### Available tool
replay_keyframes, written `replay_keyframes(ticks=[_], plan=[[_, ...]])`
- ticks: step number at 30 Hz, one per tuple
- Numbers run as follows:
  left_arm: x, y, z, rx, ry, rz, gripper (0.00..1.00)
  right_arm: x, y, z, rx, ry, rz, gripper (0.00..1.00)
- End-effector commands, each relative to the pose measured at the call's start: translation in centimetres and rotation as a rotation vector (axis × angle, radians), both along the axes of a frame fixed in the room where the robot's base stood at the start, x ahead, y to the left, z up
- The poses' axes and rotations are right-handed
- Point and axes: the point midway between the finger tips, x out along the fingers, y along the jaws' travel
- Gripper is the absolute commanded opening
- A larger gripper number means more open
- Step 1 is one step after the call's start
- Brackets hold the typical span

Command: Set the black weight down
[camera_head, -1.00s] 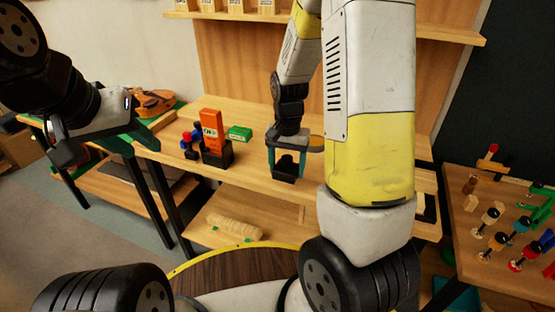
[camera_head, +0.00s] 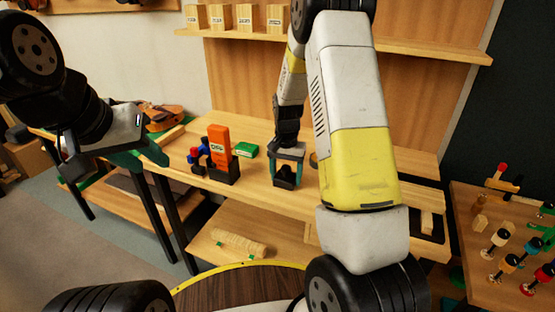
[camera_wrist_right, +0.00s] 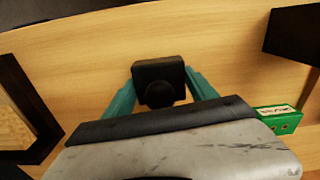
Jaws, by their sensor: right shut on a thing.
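The black weight (camera_head: 285,181) is a dark block with a round knob. It is between the teal fingers of my right gripper (camera_head: 287,170), which is shut on it over the wooden bench top (camera_head: 262,135). In the right wrist view the weight (camera_wrist_right: 158,70) is seen from above, between the fingers, with bare wood around it. I cannot tell whether its underside touches the bench. My left gripper (camera_head: 112,158) is at the left, apart from the weight, and looks open and empty.
An orange block (camera_head: 219,146) in a black holder stands left of the weight, near a green box (camera_head: 246,150) and red and blue pieces. A violin (camera_head: 163,117) lies further left. A side table (camera_head: 470,240) at the right holds several pegs.

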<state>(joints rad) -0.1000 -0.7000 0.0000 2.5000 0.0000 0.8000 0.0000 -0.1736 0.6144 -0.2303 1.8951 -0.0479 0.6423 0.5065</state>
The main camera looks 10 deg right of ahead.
Motion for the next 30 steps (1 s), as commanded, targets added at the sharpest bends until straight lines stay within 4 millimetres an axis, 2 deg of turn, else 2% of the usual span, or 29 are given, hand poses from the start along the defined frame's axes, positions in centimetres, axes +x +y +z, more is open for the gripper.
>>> replay_keyframes(ticks=[11, 12, 14, 15, 25, 30], plan=[[0.0, 0.0, 0.0, 0.000, 0.000, 0.000, 0.36, 0.1, 0.0, -0.2, 0.000, -0.004, 0.000, 0.00], [0.0, 0.0, 0.0, 0.000, 0.000, 0.000, 0.36, 0.0, 0.0, -0.3, 0.000, -0.001, 0.000, 0.74], [0.0, 0.0, 0.0, 0.000, 0.000, 0.000, 0.36, 0.0, 0.0, -0.3, 0.000, -0.001, 0.000, 0.85], [0.0, 0.0, 0.0, 0.000, 0.000, 0.000, 0.36, 0.0, 0.0, -0.3, 0.000, -0.001, 0.000, 0.88], [0.0, 0.0, 0.0, 0.000, 0.000, 0.000, 0.36, 0.0, 0.0, 0.0, 0.000, -0.002, 0.000, 0.88], [0.0, 0.0, 0.0, 0.000, 0.000, 0.000, 0.36, 0.2, 0.0, 2.1, 0.000, -0.007, 0.000, 0.88]])
